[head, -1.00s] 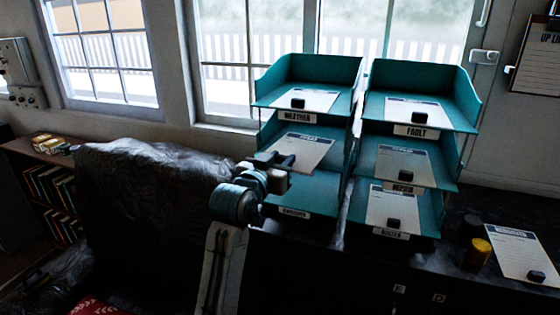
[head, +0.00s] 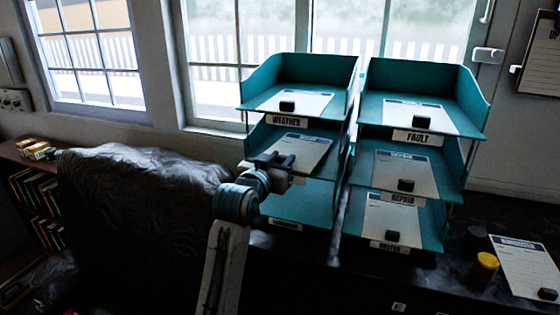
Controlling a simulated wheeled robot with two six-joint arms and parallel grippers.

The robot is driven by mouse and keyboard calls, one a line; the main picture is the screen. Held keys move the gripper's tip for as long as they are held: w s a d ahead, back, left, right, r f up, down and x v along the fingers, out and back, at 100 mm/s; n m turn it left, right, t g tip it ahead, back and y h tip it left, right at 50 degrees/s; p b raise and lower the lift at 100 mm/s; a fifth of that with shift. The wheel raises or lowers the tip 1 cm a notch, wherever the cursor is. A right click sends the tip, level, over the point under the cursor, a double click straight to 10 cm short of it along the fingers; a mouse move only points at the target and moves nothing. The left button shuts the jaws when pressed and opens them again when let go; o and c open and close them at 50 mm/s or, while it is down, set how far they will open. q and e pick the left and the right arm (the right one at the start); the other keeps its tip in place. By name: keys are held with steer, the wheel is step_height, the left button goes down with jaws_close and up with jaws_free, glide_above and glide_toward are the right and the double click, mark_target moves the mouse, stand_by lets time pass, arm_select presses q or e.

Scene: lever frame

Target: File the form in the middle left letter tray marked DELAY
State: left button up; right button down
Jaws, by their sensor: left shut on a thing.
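The form (head: 304,151) is a white sheet with a dark header, lying in or just over the middle left letter tray (head: 320,184). I cannot tell whether it rests on the tray floor. My left gripper (head: 274,164) is at the front edge of this tray, shut on the near end of the form. The gripper hides the form's near end and the tray's front label, so DELAY cannot be read. My right gripper is not in view.
The WEATHER tray (head: 268,88) is close above, and another tray (head: 300,206) is below. The right stack has FAULT (head: 468,118), REPAIR (head: 448,180) and ROSTER (head: 430,228) trays, each holding a form. Another form (head: 530,262) and a yellow-topped object (head: 485,268) are at right.

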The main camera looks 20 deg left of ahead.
arm_select(q)
steer(key=shift+w, duration=0.1)
steer(key=shift+w+f, duration=0.15)
steer(key=shift+f, duration=0.1)
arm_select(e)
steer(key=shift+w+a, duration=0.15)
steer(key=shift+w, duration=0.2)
arm_select(q)
steer(key=shift+f, duration=0.4)
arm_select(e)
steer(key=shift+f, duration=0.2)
arm_select(q)
steer(key=o, duration=1.1)
steer(key=shift+c, duration=0.2)
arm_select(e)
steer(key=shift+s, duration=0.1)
